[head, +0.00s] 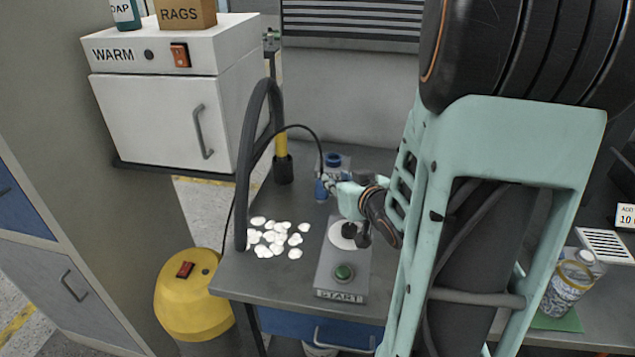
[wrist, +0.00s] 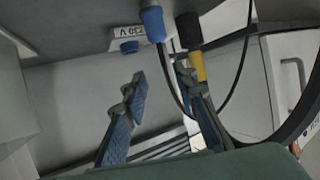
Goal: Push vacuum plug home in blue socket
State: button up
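The blue plug (head: 321,190) stands upright at the table's back, a black cable rising from its top. It also shows in the wrist view (wrist: 153,24), just beyond my fingertips. The blue socket (head: 333,159) is on a small grey box behind the plug. In the wrist view the socket (wrist: 129,47) sits beside a "230 V" label, apart from the plug. My gripper (head: 330,183) is close to the plug's top. In the wrist view my gripper (wrist: 160,72) has its two fingers spread with nothing clasped; the cable passes between or behind them.
A grey START box (head: 341,285) with a green button stands in front. White shells (head: 272,238) lie to the left. A dark hose (head: 243,170) and a yellow tube with a black end (head: 282,150) stand behind them. The yellow vacuum (head: 193,295) is at lower left.

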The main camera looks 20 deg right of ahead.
aim_at(322, 172)
jog(key=x, duration=1)
jog(key=shift+w+a+f, duration=0.2)
jog(key=shift+w+f, duration=0.05)
jog(key=shift+f, duration=0.05)
jog(key=shift+c, duration=0.3)
grip_shut()
